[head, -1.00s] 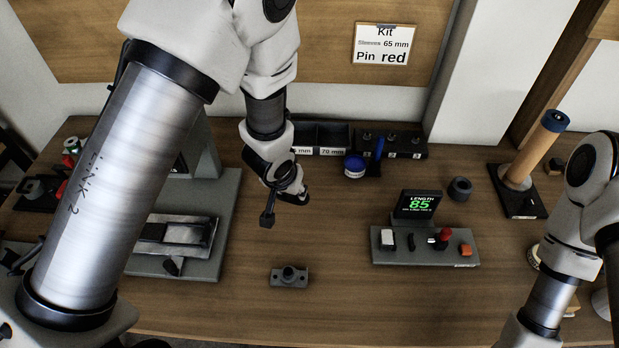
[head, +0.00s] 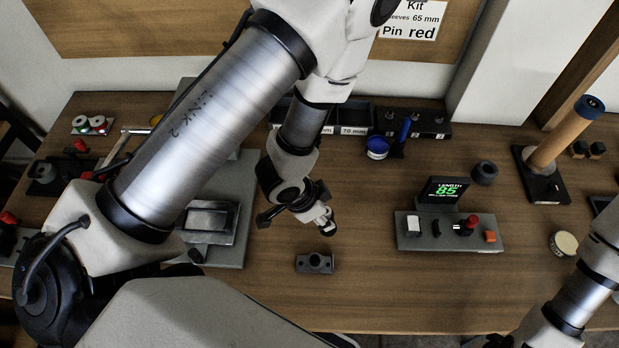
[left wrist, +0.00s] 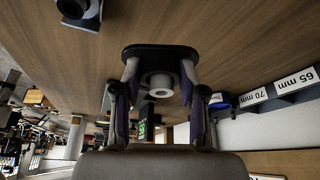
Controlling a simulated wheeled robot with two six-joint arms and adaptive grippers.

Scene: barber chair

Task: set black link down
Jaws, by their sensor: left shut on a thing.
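My left gripper (head: 327,224) is in the middle of the head view, above the table and just behind a small grey block (head: 315,263). In the left wrist view its two fingers (left wrist: 159,88) are closed in on the black link (left wrist: 135,51), a dark plate with rounded ends. A pale round collar (left wrist: 158,83) shows between the fingers at the link's middle. The link is small and partly hidden in the head view. The grey block also shows in the wrist view (left wrist: 80,12), apart from the link. My right arm is at the lower right; its gripper is out of view.
A length gauge reading 85 (head: 443,190) stands on a grey button base (head: 450,230) to the right. Labelled bins (head: 355,117) and a blue-lidded pot (head: 377,147) are behind. A grey fixture plate (head: 230,200) lies to the left. Bare wood surrounds the small block.

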